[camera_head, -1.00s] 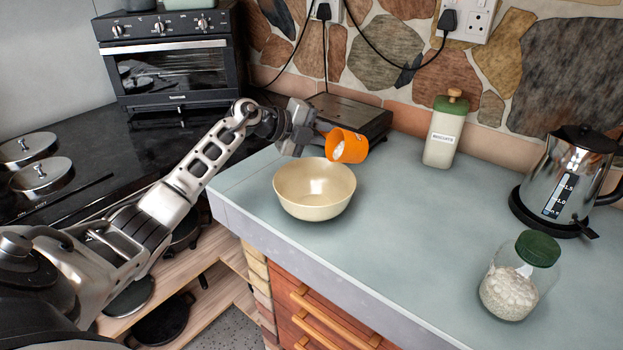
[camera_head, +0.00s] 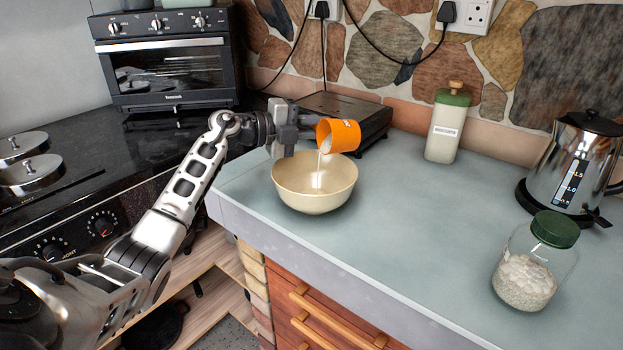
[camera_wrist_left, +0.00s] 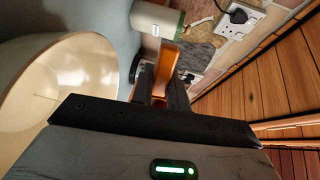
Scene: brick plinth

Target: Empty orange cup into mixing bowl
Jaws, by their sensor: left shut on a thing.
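My left gripper (camera_head: 312,127) is shut on the orange cup (camera_head: 344,136). The cup is tilted on its side above the mixing bowl (camera_head: 300,196), with its mouth facing down and to the left. A thin white stream falls from the cup's mouth into the cream-coloured bowl, which stands upright on the worktop. In the left wrist view the bowl (camera_wrist_left: 22,90) fills the left side. There the fingers (camera_wrist_left: 160,90) and an orange strip of the cup (camera_wrist_left: 167,62) show in the middle. My right gripper is not in view.
A dark flat appliance (camera_head: 345,112) lies behind the cup. A cream canister with a green lid (camera_head: 444,135), a glass jar of white stuff (camera_head: 528,275) and a kettle (camera_head: 570,170) stand to the right. The worktop (camera_head: 420,210) between is clear.

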